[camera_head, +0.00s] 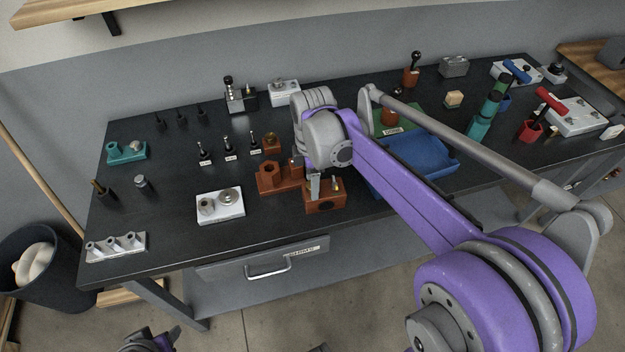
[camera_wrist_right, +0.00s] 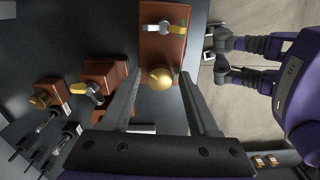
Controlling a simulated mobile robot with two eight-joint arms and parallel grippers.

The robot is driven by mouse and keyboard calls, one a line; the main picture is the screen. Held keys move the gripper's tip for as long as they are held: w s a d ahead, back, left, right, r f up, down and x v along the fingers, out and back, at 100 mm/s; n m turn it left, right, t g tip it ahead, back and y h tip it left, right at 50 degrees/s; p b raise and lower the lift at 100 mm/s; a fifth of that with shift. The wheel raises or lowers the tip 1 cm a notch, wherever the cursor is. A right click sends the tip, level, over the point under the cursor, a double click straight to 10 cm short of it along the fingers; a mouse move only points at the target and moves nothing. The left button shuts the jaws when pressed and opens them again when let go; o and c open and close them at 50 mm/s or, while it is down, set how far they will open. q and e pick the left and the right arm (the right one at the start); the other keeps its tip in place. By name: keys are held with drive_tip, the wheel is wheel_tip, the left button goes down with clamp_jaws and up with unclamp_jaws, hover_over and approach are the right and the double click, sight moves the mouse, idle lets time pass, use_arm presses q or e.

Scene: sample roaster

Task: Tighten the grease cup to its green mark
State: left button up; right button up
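A brown block (camera_head: 325,201) sits near the bench's front edge, below my right gripper (camera_head: 314,185). In the right wrist view the same block (camera_wrist_right: 163,44) carries a yellow-and-silver lever fitting (camera_wrist_right: 166,27) and a round brass cup (camera_wrist_right: 160,78) at its near edge. A small green mark (camera_wrist_right: 176,77) shows beside the cup. My right gripper (camera_wrist_right: 160,77) is open, with one finger on each side of the cup and visible gaps. Contact with the cup is not visible. My left gripper (camera_head: 150,341) is partly cut off at the bottom of the head view; its opening is unclear.
Another brown fixture (camera_head: 281,178) stands close to the left of the block. A blue tray (camera_head: 425,153) lies to the right under my right arm. A white plate with round parts (camera_head: 220,207) stands further left. Bare bench lies around (camera_head: 170,235).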

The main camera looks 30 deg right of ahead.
clamp_jaws()
